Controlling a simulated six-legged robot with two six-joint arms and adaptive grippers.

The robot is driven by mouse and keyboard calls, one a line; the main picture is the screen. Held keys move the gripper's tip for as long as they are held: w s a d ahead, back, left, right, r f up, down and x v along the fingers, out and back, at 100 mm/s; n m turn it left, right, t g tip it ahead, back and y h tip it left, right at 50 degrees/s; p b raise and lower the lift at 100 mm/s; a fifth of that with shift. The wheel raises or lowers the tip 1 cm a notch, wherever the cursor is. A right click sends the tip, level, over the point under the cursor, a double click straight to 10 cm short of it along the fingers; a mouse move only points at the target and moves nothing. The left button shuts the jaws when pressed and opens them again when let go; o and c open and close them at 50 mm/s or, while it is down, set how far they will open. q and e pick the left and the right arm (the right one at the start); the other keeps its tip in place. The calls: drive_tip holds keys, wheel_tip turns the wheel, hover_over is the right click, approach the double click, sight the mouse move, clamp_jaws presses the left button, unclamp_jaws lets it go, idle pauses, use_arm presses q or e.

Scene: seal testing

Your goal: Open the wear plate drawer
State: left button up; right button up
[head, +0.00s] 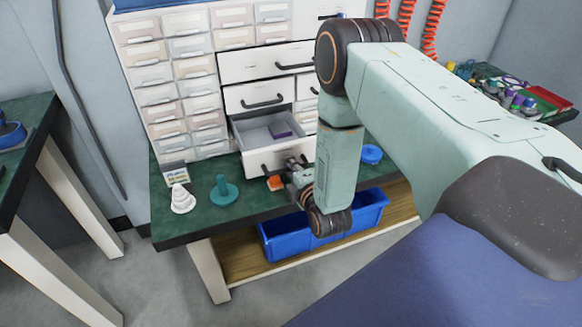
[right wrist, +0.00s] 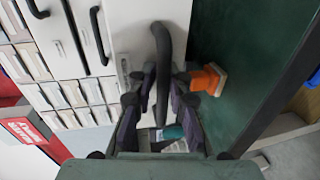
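A white drawer (head: 272,158) in the bottom row of the cabinet's larger drawers stands pulled out. No readable label shows whether this is the wear plate drawer. My right gripper (head: 295,172) is at its front, just above the bench. In the right wrist view, the drawer's black bar handle (right wrist: 162,50) passes between the two fingers of my right gripper (right wrist: 164,85), which look closed around it. The drawer front (right wrist: 138,40) lies close beyond. My left gripper is in neither view.
The green bench (head: 212,217) carries a white stepped cone (head: 182,199), a teal pegged disc (head: 224,191), an orange block (head: 275,183) and a blue round part (head: 371,154). Blue bins (head: 285,242) stand on the shelf below. Closed drawers (head: 262,97) are above the open one.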

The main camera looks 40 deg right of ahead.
drive_tip(key=shift+s+f, duration=0.1)
drive_tip(key=shift+s, duration=0.05)
drive_tip(key=shift+s, duration=0.2)
drive_tip(key=v, duration=1.1)
drive_tip(key=shift+s+a, duration=0.1)
drive_tip(key=shift+s, duration=0.1)
